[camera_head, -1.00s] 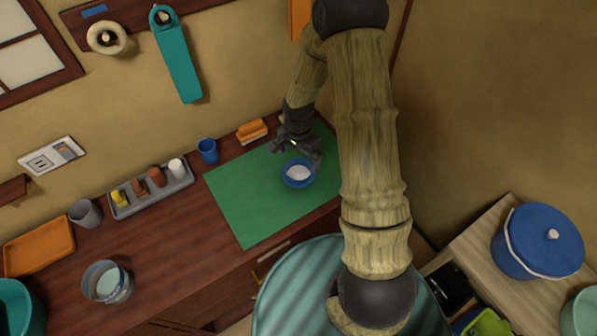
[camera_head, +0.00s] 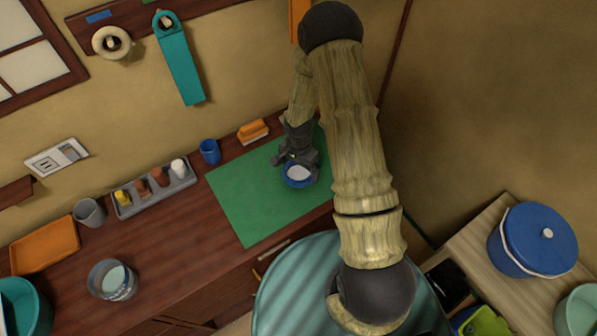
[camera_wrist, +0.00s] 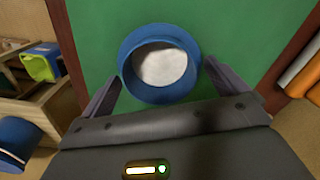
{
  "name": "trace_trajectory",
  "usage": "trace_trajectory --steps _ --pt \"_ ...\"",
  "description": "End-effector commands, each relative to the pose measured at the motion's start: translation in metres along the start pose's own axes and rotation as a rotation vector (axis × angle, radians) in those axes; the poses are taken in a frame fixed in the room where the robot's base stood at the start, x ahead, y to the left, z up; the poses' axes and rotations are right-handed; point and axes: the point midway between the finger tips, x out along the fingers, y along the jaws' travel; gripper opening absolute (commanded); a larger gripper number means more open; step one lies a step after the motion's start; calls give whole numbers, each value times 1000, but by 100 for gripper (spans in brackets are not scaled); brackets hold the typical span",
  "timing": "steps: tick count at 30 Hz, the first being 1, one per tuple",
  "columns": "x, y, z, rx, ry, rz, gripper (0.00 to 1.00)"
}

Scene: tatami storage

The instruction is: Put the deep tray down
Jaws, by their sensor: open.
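A round blue dish with a raised rim and a pale white inside, which I take for the deep tray, sits on the green mat (camera_head: 245,205). The dish shows in the head view (camera_head: 298,174) and in the wrist view (camera_wrist: 160,64). My gripper (camera_head: 297,165) is right at the dish, on its far side in the head view. In the wrist view my gripper (camera_wrist: 163,74) is open, with one finger on each side of the dish's near part. I cannot tell whether either finger touches the rim.
A blue cup (camera_head: 209,151) and an orange block (camera_head: 252,131) stand behind the mat. A grey rack (camera_head: 155,188) of small containers, a grey cup (camera_head: 90,212) and an orange tray (camera_head: 45,246) are further left. The mat's left part is clear.

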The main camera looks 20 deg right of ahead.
Motion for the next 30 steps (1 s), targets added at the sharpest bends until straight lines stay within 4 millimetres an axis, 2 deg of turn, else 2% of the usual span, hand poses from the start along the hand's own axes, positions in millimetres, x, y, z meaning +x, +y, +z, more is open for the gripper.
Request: trace_trajectory --steps 14,15,22,24,30 --pt "0 0 0 0 0 0 98" --pt "0 0 0 0 0 0 96" --pt "0 0 0 0 0 1 51" --pt "0 0 0 0 0 0 46" --pt "0 0 0 0 0 0 46"
